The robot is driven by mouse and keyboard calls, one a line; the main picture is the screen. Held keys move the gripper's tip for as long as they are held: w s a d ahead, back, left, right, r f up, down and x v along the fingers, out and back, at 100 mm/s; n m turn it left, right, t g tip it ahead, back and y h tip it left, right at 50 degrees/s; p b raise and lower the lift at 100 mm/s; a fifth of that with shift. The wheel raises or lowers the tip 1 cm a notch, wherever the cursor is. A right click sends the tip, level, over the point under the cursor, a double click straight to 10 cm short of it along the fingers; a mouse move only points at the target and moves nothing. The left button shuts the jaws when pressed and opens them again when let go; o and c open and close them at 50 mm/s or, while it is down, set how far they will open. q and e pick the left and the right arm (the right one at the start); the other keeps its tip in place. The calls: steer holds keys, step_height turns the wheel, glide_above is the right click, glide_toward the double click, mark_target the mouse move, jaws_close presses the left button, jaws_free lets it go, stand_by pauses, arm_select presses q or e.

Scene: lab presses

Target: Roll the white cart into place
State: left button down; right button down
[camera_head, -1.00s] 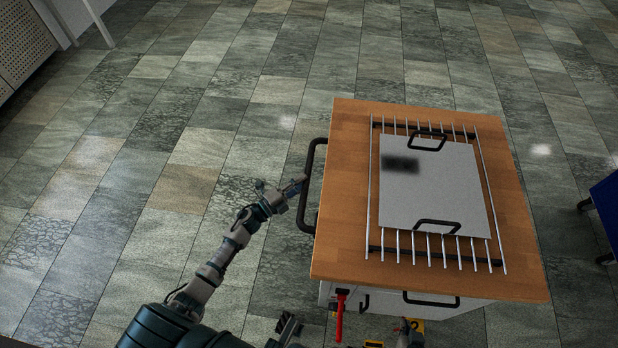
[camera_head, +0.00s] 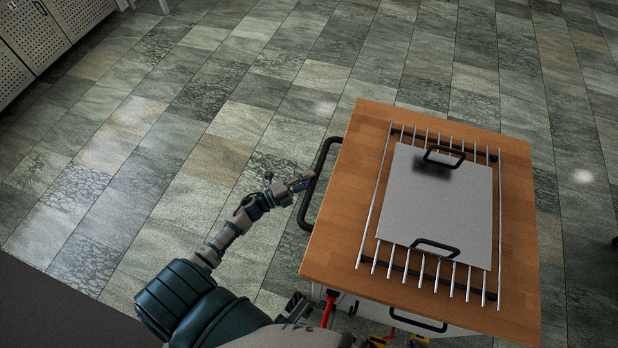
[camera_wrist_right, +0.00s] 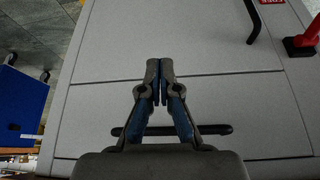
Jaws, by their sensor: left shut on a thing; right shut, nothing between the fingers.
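The white cart has a wooden top (camera_head: 347,180) and stands at the right of the head view, slightly turned. A black side handle (camera_head: 326,160) sticks out from its left side. My left gripper (camera_head: 302,183) is shut on this handle. In the right wrist view, my right gripper (camera_wrist_right: 160,72) is shut and empty in front of the cart's pale panelled face (camera_wrist_right: 95,100). A black bar handle (camera_wrist_right: 215,129) lies partly hidden behind the right gripper's fingers. I cannot pick out the right fingertips in the head view.
A metal rack (camera_head: 375,215) and a grey plate (camera_head: 440,205) with two black handles lie on the cart top. Perforated cabinets (camera_head: 35,40) stand at the far left. Tiled floor is clear beyond and left of the cart. A blue object (camera_wrist_right: 20,105) shows in the right wrist view.

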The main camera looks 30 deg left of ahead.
arm_select(q)
steer(key=c, duration=1)
jaws_free()
steer(key=shift+w+a+r, duration=0.1)
steer(key=shift+a+r, duration=0.1)
steer(key=shift+r, duration=0.1)
steer(key=shift+o, duration=0.2)
steer(key=shift+f, duration=0.1)
steer(key=v, duration=1.2)
steer(key=shift+a, duration=0.1)
